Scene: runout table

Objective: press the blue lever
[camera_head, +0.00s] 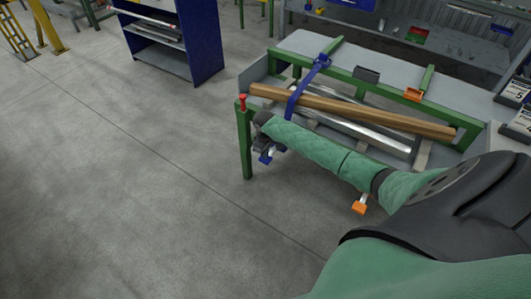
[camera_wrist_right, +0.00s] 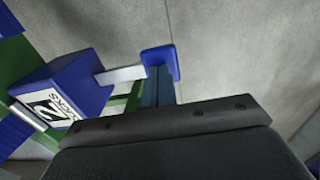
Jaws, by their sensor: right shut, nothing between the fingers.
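The blue lever (camera_head: 266,157) sticks out below the near side of the runout table, close to its left end. In the right wrist view its blue pad (camera_wrist_right: 161,63) sits on a pale stem coming out of a blue box (camera_wrist_right: 65,90) with a white label. My right gripper (camera_head: 261,140) is shut and empty, close to the lever. In the wrist view its dark fingers (camera_wrist_right: 158,85) reach up to the pad and overlap it; I cannot tell whether they touch. My left gripper is not in view.
The green-framed table (camera_head: 247,150) carries a long wooden bar (camera_head: 350,112) and metal bars. An orange lever (camera_head: 360,206) sticks out further right, beneath my right arm. A red knob (camera_head: 242,103) tops the left corner post.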

